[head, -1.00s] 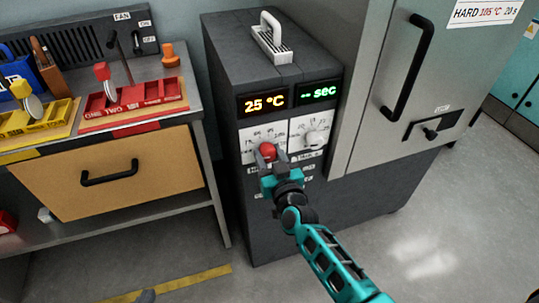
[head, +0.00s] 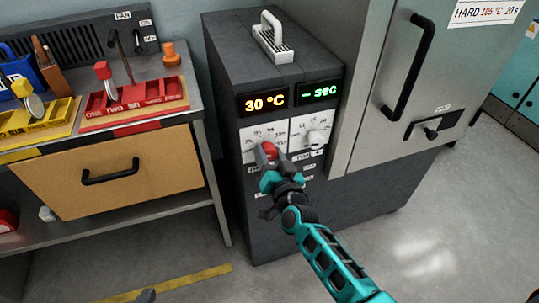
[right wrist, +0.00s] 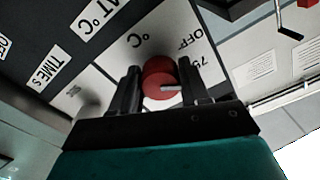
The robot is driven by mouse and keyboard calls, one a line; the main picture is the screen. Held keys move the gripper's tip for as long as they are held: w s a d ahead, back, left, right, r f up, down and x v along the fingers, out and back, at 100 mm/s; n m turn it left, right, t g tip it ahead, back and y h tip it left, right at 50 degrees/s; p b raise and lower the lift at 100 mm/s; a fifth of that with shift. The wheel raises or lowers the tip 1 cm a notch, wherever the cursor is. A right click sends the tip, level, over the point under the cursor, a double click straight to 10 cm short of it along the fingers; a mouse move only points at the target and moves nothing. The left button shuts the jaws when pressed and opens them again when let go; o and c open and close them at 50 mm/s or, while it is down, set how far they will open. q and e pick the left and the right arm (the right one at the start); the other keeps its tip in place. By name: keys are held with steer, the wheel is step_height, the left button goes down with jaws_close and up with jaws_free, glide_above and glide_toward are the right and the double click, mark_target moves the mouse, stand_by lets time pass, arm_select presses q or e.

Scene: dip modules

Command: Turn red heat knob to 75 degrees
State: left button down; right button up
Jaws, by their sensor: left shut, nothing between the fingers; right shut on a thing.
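The red heat knob (head: 268,151) sits on a white dial plate on the front of the dark oven cabinet. My right gripper (head: 269,166) is shut on it, with a finger on each side; the right wrist view shows the red knob (right wrist: 159,79) between the two dark fingers, with its pale pointer line toward the right finger. The temperature display (head: 264,101) above the knob reads 30 °C.
A white time knob (head: 314,137) is right of the red knob, under a green "-- sec" display (head: 318,92). The oven door (head: 440,60) with its black handle stands at the right. A workbench drawer (head: 110,172) is at the left. The floor in front is clear.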

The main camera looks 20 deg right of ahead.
steer(key=shift+s+f, duration=0.1)
steer(key=shift+f, duration=0.1)
steer(key=o, duration=0.8)
steer(key=shift+o, duration=1.1)
steer(key=shift+r, duration=0.15)
steer(key=s+p, duration=0.1)
steer(key=s, duration=1.1)
steer(key=shift+s+d, duration=0.2)
steer(key=shift+s, duration=0.2)
